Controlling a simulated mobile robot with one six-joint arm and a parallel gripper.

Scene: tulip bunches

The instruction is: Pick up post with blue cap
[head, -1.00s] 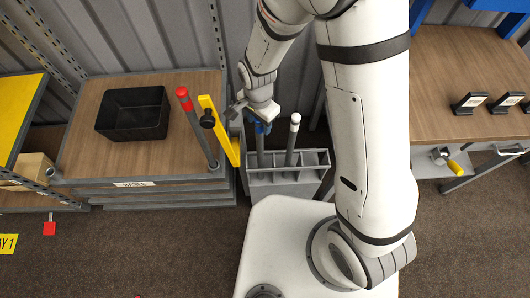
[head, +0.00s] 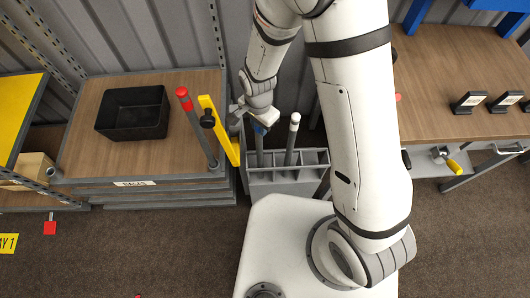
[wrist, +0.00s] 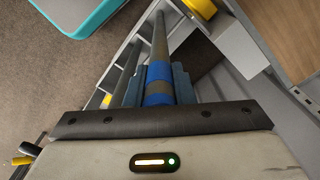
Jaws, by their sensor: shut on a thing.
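The post with the blue cap (head: 259,143) stands upright in a grey divided rack (head: 262,180), its cap mostly hidden under my gripper (head: 261,124) in the head view. In the wrist view the grey post (wrist: 160,42) shows a blue band (wrist: 159,84) between the two fingers of my gripper (wrist: 158,82). The fingers are shut on it at the blue part. The post's lower end is still inside the rack.
A white-capped post (head: 292,137) stands close to the right in the same rack. A red-capped post (head: 198,128) and a yellow upright (head: 219,130) with a black knob are to the left. A black bin (head: 132,113) sits on the left bench (head: 85,150).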

